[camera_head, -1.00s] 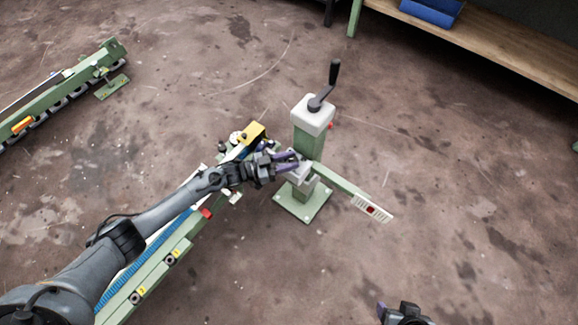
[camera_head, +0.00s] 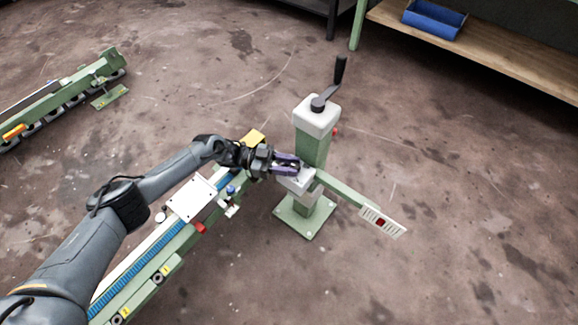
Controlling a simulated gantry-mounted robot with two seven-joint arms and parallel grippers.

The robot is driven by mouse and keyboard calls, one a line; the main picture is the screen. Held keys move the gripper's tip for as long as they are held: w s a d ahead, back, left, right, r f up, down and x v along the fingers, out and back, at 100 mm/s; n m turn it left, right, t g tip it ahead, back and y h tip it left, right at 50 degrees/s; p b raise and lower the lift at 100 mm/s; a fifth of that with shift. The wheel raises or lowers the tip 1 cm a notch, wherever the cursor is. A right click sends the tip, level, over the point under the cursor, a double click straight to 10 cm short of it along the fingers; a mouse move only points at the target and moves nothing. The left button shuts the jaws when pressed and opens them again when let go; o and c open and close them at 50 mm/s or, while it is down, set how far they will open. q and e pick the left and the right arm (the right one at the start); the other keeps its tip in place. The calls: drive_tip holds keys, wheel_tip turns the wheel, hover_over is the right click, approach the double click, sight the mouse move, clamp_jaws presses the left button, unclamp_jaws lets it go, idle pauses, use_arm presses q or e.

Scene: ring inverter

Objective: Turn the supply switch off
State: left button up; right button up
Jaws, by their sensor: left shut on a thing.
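A green post (camera_head: 313,148) with a white cap and a black crank stands on a green base plate. A light grey block (camera_head: 297,182) sits on its side. My left gripper (camera_head: 297,166) is at this block, its purple fingers shut on a small part there that they mostly hide. No part is clearly marked as the supply switch. A small red knob (camera_head: 336,132) shows on the post's right side. A white slotted plate with a red part (camera_head: 381,222) is on the end of the post's green side arm. My right gripper is not in view.
A green rail with a blue strip (camera_head: 140,275) and a white plate (camera_head: 191,198) runs under my left arm. Another green rail (camera_head: 65,95) lies at the far left. A wooden shelf (camera_head: 490,55) with a blue bin (camera_head: 434,20) is at the back right. Floor right of the post is clear.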

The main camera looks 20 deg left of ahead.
use_arm(q)
drive_tip(key=o, duration=1)
drive_tip(key=shift+o, duration=0.2)
drive_tip(key=v, duration=1)
drive_tip(key=shift+a+p, duration=0.35)
drive_tip(key=shift+p, duration=0.1)
